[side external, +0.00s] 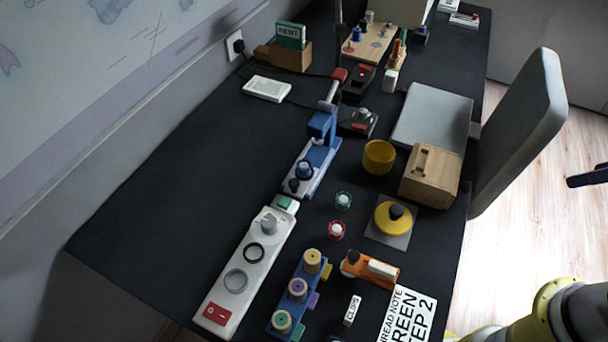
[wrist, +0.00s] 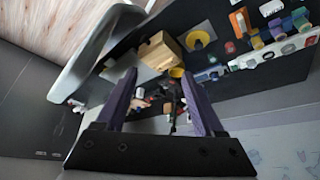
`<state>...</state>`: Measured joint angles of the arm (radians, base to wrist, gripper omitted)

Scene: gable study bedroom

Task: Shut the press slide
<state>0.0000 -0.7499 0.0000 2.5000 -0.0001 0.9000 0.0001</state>
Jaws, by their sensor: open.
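A blue press (side external: 318,150) stands on the dark desk in the side view, with a grey cylindrical part and a red-ended lever (side external: 338,76) at its far end. Its base carries dark round knobs. I cannot tell clearly which part is the slide, or how far it stands open. In the wrist view the press (wrist: 208,75) is small and partly behind a finger. My gripper (wrist: 160,76) is open and empty in the wrist view, its two purple fingers wide apart, above and away from the desk items. It is not in the side view.
A wooden box (side external: 431,177), a yellow cup (side external: 379,157) and a yellow round lid (side external: 394,218) stand right of the press. A white switch panel (side external: 245,270) lies in front. A grey chair back (side external: 520,130) rises at the right edge. The desk's left part is clear.

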